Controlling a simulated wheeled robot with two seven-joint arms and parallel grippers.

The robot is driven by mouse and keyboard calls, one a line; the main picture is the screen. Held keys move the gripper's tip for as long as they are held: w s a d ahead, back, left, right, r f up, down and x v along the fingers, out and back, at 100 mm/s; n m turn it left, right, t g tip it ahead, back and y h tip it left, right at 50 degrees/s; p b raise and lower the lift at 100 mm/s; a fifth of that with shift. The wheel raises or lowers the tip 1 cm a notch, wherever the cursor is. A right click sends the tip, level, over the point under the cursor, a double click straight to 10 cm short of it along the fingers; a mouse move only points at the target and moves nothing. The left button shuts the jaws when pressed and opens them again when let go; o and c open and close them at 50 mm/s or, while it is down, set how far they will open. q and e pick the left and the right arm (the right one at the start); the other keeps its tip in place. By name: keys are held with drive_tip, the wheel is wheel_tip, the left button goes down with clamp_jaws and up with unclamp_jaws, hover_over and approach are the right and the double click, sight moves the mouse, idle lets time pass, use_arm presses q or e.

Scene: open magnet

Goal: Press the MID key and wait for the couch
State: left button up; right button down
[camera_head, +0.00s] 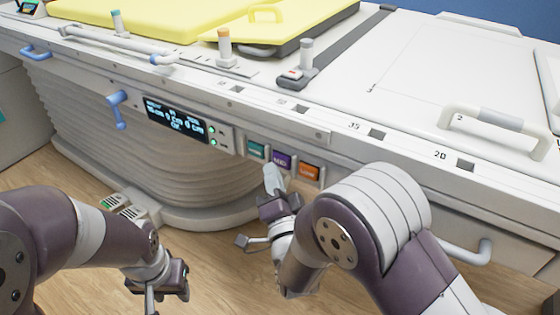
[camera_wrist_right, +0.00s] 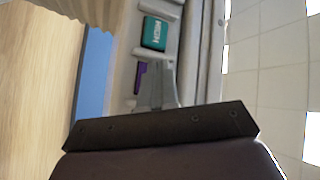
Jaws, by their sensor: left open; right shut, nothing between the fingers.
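The MID key (camera_head: 282,161) is the purple one in the middle of a row of three on the couch's side panel, between a teal key (camera_head: 256,150) and an orange key (camera_head: 308,172). My right gripper (camera_head: 272,176) is shut and empty, its tips at the lower edge of the purple key. In the right wrist view the fingers (camera_wrist_right: 158,88) partly cover the purple key (camera_wrist_right: 140,77); I cannot tell whether they touch it. My left gripper (camera_head: 168,290) is open and empty, low at the front left. The couch (camera_head: 420,75) stretches across the back.
A lit display (camera_head: 176,117) sits left of the keys. A blue handle (camera_head: 117,108) and a white rail (camera_head: 465,250) stick out of the couch side. A pedal unit (camera_head: 130,208) stands on the floor at left. Wooden floor is clear between my arms.

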drive_tip(key=shift+w+d, duration=0.15)
drive_tip(key=shift+w, duration=0.1)
drive_tip(key=shift+w+d, duration=0.25)
drive_tip(key=shift+w, duration=0.1)
idle(0.7)
drive_tip(key=shift+s, duration=0.1)
drive_tip(key=shift+s+a+b, duration=0.3)
drive_tip(key=shift+s+a, duration=0.2)
drive_tip(key=shift+s, duration=0.1)
drive_tip(key=shift+s+a, duration=0.75)
drive_tip(key=shift+s, duration=0.3)
drive_tip(key=shift+s+a, duration=0.7)
drive_tip(key=shift+s, duration=0.3)
drive_tip(key=shift+a, duration=0.1)
drive_tip(key=s+a, duration=0.1)
drive_tip(key=s, duration=0.1)
drive_tip(key=s+a+b, duration=0.1)
drive_tip(key=s+a, duration=0.1)
drive_tip(key=shift+s+a, duration=0.2)
drive_tip(key=shift+s, duration=0.2)
idle(2.6)
